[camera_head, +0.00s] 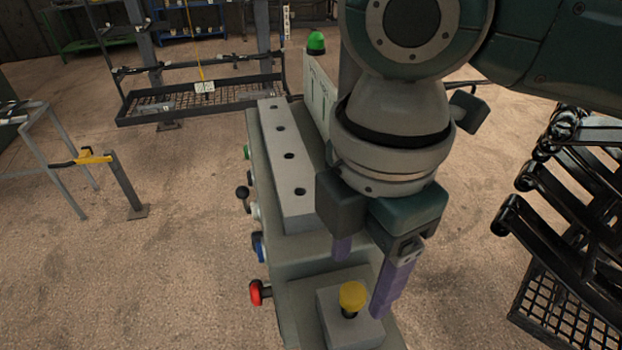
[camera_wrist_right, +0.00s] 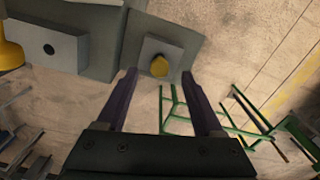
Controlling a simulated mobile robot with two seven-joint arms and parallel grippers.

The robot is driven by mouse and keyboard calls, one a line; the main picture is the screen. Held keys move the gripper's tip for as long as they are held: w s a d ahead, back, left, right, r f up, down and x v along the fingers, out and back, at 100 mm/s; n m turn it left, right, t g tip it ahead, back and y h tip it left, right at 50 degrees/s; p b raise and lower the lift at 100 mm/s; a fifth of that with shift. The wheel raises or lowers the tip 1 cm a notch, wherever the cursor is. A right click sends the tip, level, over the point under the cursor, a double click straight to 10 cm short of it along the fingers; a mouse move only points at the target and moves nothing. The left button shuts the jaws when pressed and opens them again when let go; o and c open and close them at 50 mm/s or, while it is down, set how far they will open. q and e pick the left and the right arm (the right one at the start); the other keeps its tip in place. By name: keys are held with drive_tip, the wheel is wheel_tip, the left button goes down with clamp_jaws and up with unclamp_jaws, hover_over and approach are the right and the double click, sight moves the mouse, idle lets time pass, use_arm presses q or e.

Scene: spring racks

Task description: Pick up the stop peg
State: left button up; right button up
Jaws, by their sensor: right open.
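The stop peg has a yellow round head (camera_head: 352,298) and stands upright in a small grey block (camera_head: 340,325) at the near end of the machine. My right gripper (camera_head: 362,280) is open and empty, its purple fingers pointing down near the peg. In the right wrist view the peg's yellow head (camera_wrist_right: 159,66) shows between and just beyond the two fingertips (camera_wrist_right: 158,74). I cannot tell the exact height of the fingers above it. My left gripper is not in view.
A grey bar (camera_head: 285,160) with several holes runs along the machine. A red knob (camera_head: 258,292) and a black ball lever (camera_head: 242,193) stick out on the left. Black springs or arms (camera_head: 560,210) stand on a rack at right. Open floor (camera_head: 180,270) lies at left.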

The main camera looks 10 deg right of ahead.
sight(354, 292)
wheel_tip(354, 292, down, 5)
drive_tip(key=shift+a+p, duration=0.1)
drive_tip(key=shift+p, duration=0.9)
drive_tip(key=shift+f, duration=0.3)
drive_tip(key=shift+c, duration=0.2)
clamp_jaws()
